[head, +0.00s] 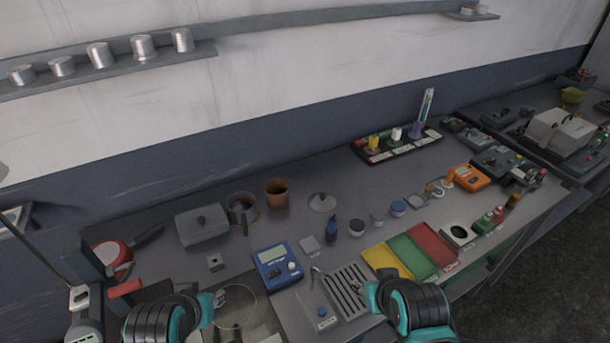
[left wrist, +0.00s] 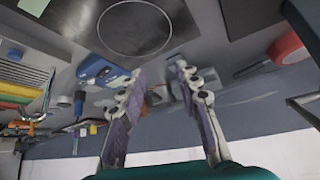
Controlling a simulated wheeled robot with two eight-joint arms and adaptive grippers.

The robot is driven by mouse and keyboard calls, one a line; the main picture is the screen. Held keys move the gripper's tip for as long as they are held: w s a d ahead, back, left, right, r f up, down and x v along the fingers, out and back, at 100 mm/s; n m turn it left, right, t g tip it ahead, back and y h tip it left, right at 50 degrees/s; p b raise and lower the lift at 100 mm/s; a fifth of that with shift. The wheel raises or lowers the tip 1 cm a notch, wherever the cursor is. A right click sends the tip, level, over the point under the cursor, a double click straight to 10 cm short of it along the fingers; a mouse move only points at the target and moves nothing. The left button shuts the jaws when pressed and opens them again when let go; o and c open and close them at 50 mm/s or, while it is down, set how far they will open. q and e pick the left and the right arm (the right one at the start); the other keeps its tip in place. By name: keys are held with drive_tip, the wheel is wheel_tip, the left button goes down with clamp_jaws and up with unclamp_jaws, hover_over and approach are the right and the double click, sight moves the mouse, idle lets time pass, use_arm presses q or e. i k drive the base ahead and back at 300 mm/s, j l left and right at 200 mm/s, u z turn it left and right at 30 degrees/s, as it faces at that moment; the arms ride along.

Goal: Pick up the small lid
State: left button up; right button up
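A round grey lid with a dark knob (head: 322,202) lies flat at the back middle of the counter in the head view. A smaller square grey piece with a dark knob (head: 214,262) lies left of the blue device; I cannot tell which one is the small lid. In the left wrist view a small dark-topped piece (left wrist: 152,98) shows between my fingers, apparently the square one, beyond them. My left gripper (left wrist: 161,75) is open and empty above the counter's front left. My right gripper (head: 372,297) is over the front middle by the slotted grate; its fingers are not clear.
A blue device (head: 275,268) stands right of the square piece. A lidded grey box pan (head: 202,226), a pot (head: 243,208) and a copper cup (head: 277,193) stand behind. A red pan (head: 112,258) is at left. Yellow, green and red trays (head: 432,243) lie at right.

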sight(320, 202)
drive_tip(key=l+z, duration=0.45)
drive_tip(key=i+l+z, duration=0.15)
drive_tip(key=l+z, duration=0.3)
